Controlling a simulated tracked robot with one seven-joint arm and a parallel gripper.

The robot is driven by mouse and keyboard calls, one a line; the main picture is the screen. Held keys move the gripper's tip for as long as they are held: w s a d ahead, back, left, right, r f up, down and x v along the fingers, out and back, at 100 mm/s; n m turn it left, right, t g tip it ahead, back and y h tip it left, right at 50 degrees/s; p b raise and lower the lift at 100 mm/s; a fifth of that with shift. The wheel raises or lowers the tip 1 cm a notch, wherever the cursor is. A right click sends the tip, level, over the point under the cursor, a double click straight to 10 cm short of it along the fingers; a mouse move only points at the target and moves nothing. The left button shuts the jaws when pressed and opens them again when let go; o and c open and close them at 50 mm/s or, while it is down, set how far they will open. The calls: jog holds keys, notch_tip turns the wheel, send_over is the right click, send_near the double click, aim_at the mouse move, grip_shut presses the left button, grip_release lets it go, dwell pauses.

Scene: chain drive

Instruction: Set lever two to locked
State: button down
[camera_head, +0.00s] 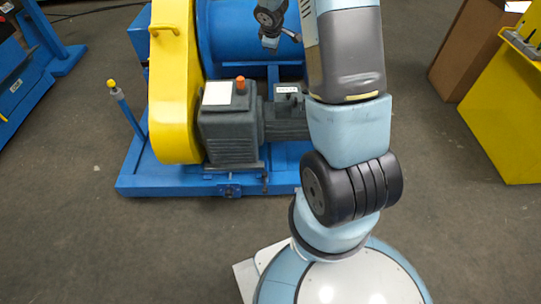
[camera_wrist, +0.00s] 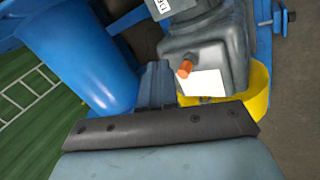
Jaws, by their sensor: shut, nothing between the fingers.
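A blue machine has a yellow chain guard (camera_head: 175,85), a dark grey gearbox (camera_head: 230,135) and a motor. A small dark handle-like part (camera_head: 265,180) sits at the base's front edge. I cannot tell which part is lever two, and no locked mark is readable. My gripper (camera_wrist: 157,82) is shut and empty, over the machine beside the gearbox in the wrist view. An orange knob (camera_wrist: 184,68) and a white plate (camera_wrist: 203,84) lie to its right there; contact is not visible.
The blue drum (camera_head: 235,35) rises behind the gearbox. A blue base frame (camera_head: 150,180) edges the machine. A yellow cabinet (camera_head: 505,110) and a brown box (camera_head: 470,45) stand at right. Grey floor (camera_head: 60,210) is clear at left and in front.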

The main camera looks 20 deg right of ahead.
notch_tip(320, 180, down, 16)
jog(key=w+n+y, duration=0.1)
jog(key=w+n, duration=0.1)
jog(key=n, duration=0.2)
jog(key=n+g+y, duration=0.5)
jog(key=n+g, duration=0.1)
send_near(265, 183)
jog(key=s+d+r, duration=0.2)
jog(key=d+r, duration=0.1)
jog(key=d, duration=0.3)
jog(key=s+a+f, duration=0.1)
jog(key=a+f, duration=0.5)
jog(key=f, duration=0.4)
jog(key=shift+s+a, duration=0.4)
